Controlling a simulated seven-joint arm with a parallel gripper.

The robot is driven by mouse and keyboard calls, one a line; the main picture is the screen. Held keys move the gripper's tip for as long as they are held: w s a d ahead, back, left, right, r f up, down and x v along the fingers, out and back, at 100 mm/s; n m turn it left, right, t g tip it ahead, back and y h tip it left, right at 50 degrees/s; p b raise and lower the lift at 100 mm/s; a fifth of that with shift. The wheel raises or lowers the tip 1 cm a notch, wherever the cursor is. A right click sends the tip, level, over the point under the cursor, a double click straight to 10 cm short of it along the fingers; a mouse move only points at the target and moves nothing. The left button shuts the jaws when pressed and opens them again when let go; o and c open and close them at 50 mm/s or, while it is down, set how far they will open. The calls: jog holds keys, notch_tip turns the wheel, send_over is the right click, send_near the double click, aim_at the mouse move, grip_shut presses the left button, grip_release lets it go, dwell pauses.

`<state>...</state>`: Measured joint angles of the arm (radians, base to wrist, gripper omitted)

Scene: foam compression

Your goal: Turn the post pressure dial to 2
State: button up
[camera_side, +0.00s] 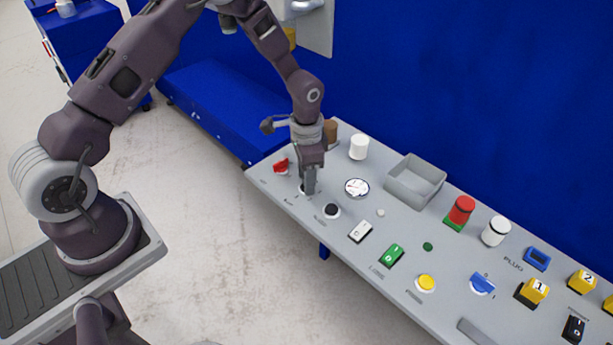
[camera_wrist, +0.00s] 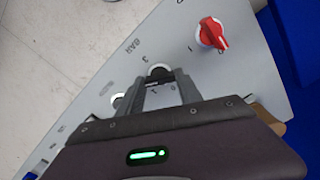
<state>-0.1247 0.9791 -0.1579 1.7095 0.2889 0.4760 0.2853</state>
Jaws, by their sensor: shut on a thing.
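My gripper (camera_side: 309,188) points down at the left end of the grey panel, over a small dial with a white ring (camera_side: 302,190). In the wrist view the two grey fingers of my gripper (camera_wrist: 162,88) are shut on this dial, a dark knob with a pale ring (camera_wrist: 159,68).
A red rotary switch (camera_side: 281,166) sits just left of the gripper; it is also in the wrist view (camera_wrist: 212,34). A round gauge (camera_side: 356,187), a white knob (camera_side: 359,147) and a grey open box (camera_side: 415,180) stand to the right. Several switches and buttons fill the panel (camera_side: 452,252).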

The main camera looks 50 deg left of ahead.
dwell(0.5)
jog(key=o, duration=1.4)
notch_tip(320, 180, up, 7)
jog(key=shift+r, duration=0.1)
jog(key=s+r+n+t, duration=0.1)
jog(key=s+r, duration=0.3)
jog(key=r, duration=0.5)
jog(key=s+r+n+t, duration=0.1)
jog(key=s+r, duration=0.4)
jog(key=r, duration=0.4)
jog(key=s+r+n+t, duration=0.1)
jog(key=s+r, duration=0.1)
jog(key=s, duration=0.4)
jog(key=s+r+n+t, duration=0.1)
jog(key=s+r, duration=0.1)
jog(key=s, duration=0.4)
jog(key=s+d+r+n+t, duration=0.1)
jog(key=s+r, duration=0.1)
jog(key=s, duration=0.4)
jog(key=shift+d+r+n+t, duration=0.1)
jog(key=shift+n+t, duration=0.2)
jog(key=shift+n, duration=0.1)
